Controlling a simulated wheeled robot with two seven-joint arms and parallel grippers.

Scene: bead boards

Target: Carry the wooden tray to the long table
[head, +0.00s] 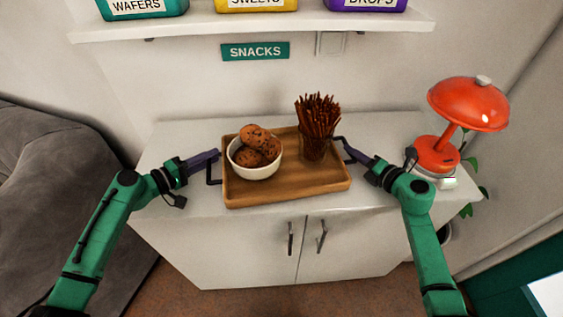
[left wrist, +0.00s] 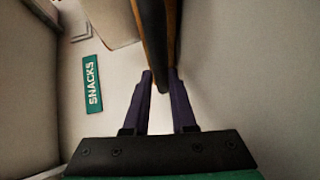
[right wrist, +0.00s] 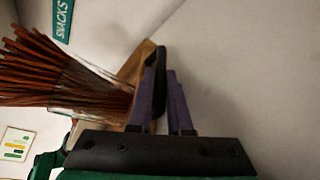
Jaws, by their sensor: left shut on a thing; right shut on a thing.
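The wooden tray (head: 290,190) is level at the white cabinet's top; I cannot tell whether it rests there or hangs just above. It carries a white bowl (head: 255,170) of brown cookies (head: 254,137) and a clear glass (head: 313,148) of brown sticks (head: 318,115). My left gripper (head: 216,156) is shut on the tray's dark left handle (head: 210,172); the handle also shows between the fingers in the left wrist view (left wrist: 154,45). My right gripper (head: 347,150) is shut on the dark right handle (right wrist: 159,75). The long table is not in view.
The cabinet (head: 250,245) has two doors. A red lamp (head: 467,105) stands at its right end, near my right arm, with a plant (head: 477,190) beyond. A shelf (head: 250,25) with boxes hangs above a SNACKS sign (head: 255,51). A grey sofa (head: 50,190) is at left.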

